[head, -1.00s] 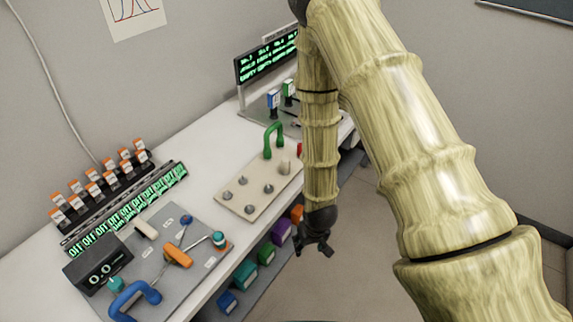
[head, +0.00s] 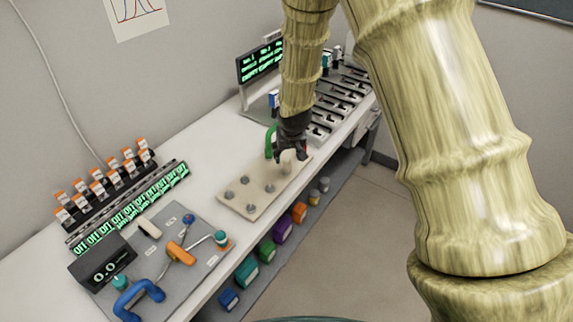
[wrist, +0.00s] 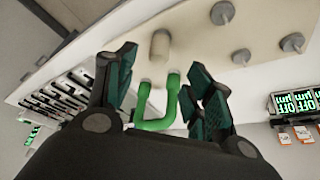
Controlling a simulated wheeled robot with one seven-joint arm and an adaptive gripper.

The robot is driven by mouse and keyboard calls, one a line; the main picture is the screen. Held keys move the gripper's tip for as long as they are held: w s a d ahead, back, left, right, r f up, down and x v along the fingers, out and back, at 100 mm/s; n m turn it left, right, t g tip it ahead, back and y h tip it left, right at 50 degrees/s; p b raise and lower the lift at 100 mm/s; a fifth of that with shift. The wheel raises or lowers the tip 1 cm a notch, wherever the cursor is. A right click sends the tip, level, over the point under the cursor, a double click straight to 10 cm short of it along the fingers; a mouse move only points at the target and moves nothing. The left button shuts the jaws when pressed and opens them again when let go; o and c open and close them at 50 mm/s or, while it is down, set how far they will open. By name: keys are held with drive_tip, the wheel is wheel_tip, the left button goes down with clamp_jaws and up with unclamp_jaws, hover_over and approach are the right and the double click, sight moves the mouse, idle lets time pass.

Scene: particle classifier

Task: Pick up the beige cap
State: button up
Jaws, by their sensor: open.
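The beige cap (wrist: 160,46) is a short cylinder standing on the pale board (wrist: 262,22). In the wrist view it is upper centre, just beyond the space between my fingertips. In the head view the cap (head: 286,169) shows small below my gripper, partly covered. My gripper (head: 289,157) is over the far end of the board in the head view. In the wrist view my gripper (wrist: 162,62) is open and empty, with the fingers apart on either side of the cap's line.
A green U-shaped handle (wrist: 172,108) stands close to the cap, between my fingers in the wrist view; it also shows in the head view (head: 269,141). Several grey knobs (head: 248,209) dot the board. A slotted rack (head: 335,105) lies beyond.

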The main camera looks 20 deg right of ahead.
sight(287, 161)
drive_tip(key=shift+p+x, duration=1.8)
drive_tip(key=shift+x, duration=2.25)
drive_tip(key=shift+d, duration=0.15)
drive_tip(key=c, duration=0.9)
